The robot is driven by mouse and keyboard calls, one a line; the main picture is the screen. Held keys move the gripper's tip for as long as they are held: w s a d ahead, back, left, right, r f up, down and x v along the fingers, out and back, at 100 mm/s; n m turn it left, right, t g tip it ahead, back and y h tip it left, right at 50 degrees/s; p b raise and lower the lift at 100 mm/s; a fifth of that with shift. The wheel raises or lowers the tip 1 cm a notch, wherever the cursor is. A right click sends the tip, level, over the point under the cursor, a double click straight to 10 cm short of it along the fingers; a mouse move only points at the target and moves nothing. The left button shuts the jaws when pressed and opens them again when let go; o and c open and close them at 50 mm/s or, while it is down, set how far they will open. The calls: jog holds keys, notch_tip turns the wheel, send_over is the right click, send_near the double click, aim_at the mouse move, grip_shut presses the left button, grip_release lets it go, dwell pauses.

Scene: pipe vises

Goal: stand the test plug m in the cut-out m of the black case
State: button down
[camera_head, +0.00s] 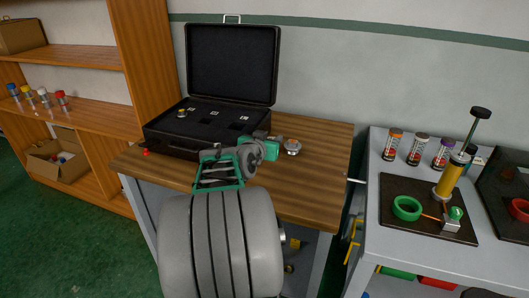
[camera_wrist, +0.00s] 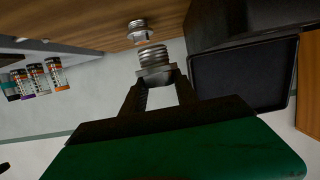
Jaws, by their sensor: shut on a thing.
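The open black case (camera_head: 181,139) stands on the wooden table with its lid up. Its foam shows several small pale labels; their letters are too small to read, so I cannot tell which cut-out is m. A small plug with a yellowish top (camera_head: 182,113) stands at the left of the foam. My gripper (camera_head: 273,149) is over the table just right of the case's front corner. In the wrist view its jaws (camera_wrist: 160,88) are shut on a silver threaded plug (camera_wrist: 152,58), held clear of the case. I take it as test plug m; its marking is hidden.
A red piece (camera_head: 146,152) lies at the table's left. The table's right part is clear. A grey bench (camera_head: 375,245) holds jars and a tool.

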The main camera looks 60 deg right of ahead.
jog(key=w+d+f, duration=0.1)
jog(key=f, duration=0.1)
jog(key=d+f, duration=0.1)
jog(key=w+d+f, duration=0.1)
jog(key=f, duration=0.1)
jog(key=shift+w+d+f, duration=0.35)
jog(key=shift+d, duration=0.05)
jog(key=shift+w+d+f, duration=0.1)
jog(key=shift+f, duration=1.65)
jog(key=c, duration=1.4)
grip_release()
jog(key=shift+f+b, duration=0.1)
jog(key=shift+b, duration=0.25)
jog(key=o, duration=0.5)
jog(key=shift+c, duration=0.2)
